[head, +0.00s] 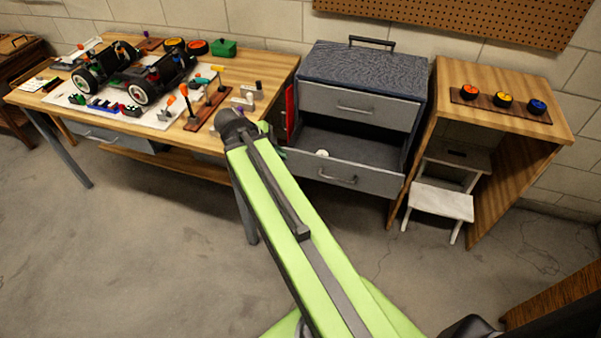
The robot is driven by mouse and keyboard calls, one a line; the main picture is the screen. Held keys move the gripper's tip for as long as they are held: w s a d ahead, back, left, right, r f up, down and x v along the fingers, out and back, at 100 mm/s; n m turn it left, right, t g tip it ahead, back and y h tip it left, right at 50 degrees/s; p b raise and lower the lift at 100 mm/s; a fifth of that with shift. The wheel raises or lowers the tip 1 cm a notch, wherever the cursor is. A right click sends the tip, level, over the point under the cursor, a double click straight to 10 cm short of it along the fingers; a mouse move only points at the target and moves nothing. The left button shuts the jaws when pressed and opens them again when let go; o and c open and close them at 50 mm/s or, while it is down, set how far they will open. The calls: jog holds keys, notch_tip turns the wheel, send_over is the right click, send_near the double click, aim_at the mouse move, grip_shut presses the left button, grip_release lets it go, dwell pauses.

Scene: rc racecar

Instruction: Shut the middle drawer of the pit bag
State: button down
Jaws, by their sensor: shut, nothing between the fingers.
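The pit bag (362,70) is a box with a grey speckled top and a dark carrying handle, standing between the workbench and a wooden stand. Its upper drawer (385,114) is shut. The drawer below it, the middle drawer (380,183), is pulled well out, with its grey front and bar handle facing me. A small white round thing (322,153) lies inside this drawer near its left front. My green arm reaches up from the bottom to just left of the open drawer. My gripper's fingers cannot be made out; the arm hides that area. Anything below the open drawer is hidden.
A wooden workbench (272,72) at left holds a partly built car (135,72), tools and small parts. The wooden stand (450,85) at right holds three coloured wheels, with a white step stool (442,202) in front. The concrete floor before the bag is clear.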

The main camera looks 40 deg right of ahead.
jog(key=m, duration=0.1)
jog(key=b, duration=0.8)
send_near(302, 156)
jog(key=s+d+f, duration=0.2)
jog(key=f, duration=0.1)
jog(key=s+d+f, duration=0.1)
jog(key=shift+d+f, duration=0.3)
jog(key=shift+d, duration=0.25)
